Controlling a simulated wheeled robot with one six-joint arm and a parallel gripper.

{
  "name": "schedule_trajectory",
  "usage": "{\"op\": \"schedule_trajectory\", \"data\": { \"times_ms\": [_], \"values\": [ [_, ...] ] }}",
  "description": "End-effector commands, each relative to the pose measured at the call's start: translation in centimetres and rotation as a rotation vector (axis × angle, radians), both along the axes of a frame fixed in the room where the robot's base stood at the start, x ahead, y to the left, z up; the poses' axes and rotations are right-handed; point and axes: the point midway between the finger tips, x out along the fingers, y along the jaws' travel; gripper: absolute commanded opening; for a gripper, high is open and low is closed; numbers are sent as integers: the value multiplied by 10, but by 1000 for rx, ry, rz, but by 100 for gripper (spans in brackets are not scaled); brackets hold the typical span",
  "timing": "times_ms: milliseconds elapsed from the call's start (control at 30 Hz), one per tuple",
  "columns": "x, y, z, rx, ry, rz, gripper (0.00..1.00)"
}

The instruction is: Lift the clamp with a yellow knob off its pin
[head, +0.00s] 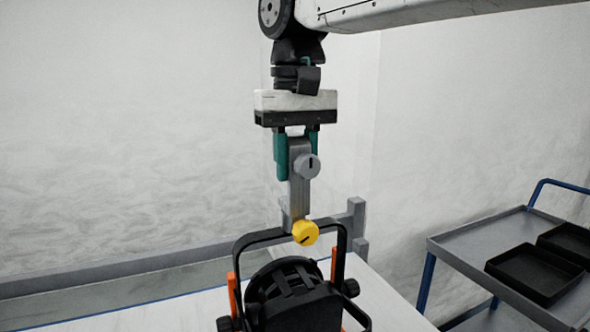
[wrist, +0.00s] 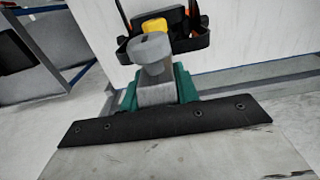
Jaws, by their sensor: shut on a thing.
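The grey clamp (head: 299,190) with a yellow knob (head: 305,233) stands upright below my gripper (head: 297,165). A second, grey knob (head: 308,166) is on its upper part. My gripper is shut on the clamp's upper part, with a green finger on each side. In the wrist view the clamp (wrist: 156,92) sits between the fingers, with the yellow knob (wrist: 154,26) beyond. The clamp's lower end meets the top of the black yoke (head: 262,237) of a par can (head: 293,298). No pin can be made out, so I cannot tell whether the clamp is on one.
A grey post with short arms (head: 356,222) stands close behind, right of the yoke. A white surface (head: 385,300) lies below. At right is a grey cart (head: 470,238) with blue handles and black trays (head: 535,272). The wall side at left is clear.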

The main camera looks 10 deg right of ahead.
Motion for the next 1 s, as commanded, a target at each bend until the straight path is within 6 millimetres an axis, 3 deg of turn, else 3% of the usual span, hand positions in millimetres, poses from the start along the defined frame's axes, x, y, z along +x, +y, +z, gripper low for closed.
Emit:
{"op": "schedule_trajectory", "data": {
  "times_ms": [233, 433, 1000],
  "values": [
    [0, 0, 10, 0, -1, 0, 0],
    [0, 0, 37, 2, -3, 0, 0],
    [-122, 42, 48, 2, -2, 6, 0]
  ]
}}
